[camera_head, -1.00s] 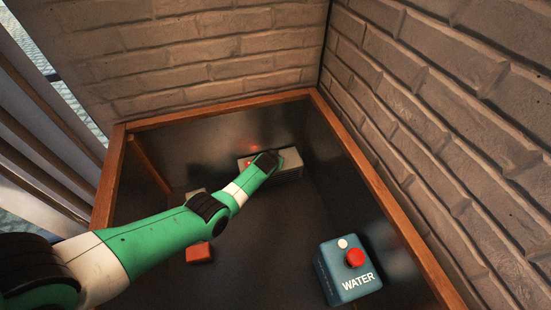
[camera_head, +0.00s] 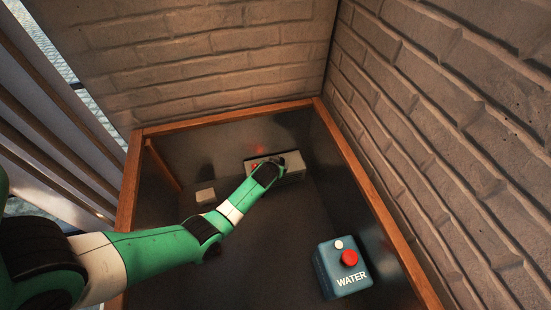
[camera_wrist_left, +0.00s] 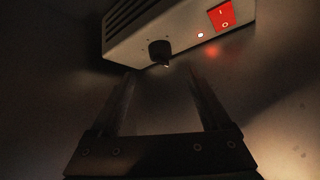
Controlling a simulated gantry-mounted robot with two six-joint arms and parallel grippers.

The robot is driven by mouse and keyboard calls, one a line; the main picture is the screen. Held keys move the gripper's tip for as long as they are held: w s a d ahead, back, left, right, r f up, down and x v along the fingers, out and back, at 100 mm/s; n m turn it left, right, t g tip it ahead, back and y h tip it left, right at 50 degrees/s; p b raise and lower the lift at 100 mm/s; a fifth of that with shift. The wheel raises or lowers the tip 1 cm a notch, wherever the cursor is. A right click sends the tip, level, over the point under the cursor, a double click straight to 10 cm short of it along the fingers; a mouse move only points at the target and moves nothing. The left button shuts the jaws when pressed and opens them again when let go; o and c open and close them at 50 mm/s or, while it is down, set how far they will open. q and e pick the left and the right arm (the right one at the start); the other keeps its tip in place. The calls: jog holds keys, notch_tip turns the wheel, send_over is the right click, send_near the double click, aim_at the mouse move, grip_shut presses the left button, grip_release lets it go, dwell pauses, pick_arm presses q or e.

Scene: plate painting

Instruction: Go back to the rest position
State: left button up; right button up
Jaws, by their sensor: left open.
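My left arm reaches in from the left in the head view, with its wrist (camera_head: 266,174) in front of a grey box (camera_head: 291,175). My left gripper itself is hidden there. In the left wrist view my left gripper (camera_wrist_left: 161,95) is open, with nothing between its two dark fingers. The grey box (camera_wrist_left: 125,37) lies just beyond the fingertips. Its black knob (camera_wrist_left: 159,52) is between and ahead of them, and a lit red switch (camera_wrist_left: 221,16) is to the right. I cannot tell whether the fingers touch the box. My right gripper is in neither view.
A blue box marked WATER (camera_head: 342,270), with a red button (camera_head: 349,257), stands at the right of the dark, wood-edged surface. A small pale block (camera_head: 205,196) is left of my wrist. Brick walls close the back and right. The dark middle is clear.

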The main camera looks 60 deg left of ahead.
pick_arm(q)
jog(key=v, duration=0.3)
jog(key=shift+p, duration=0.4)
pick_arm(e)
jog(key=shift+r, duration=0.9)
pick_arm(q)
jog(key=shift+r, duration=0.1)
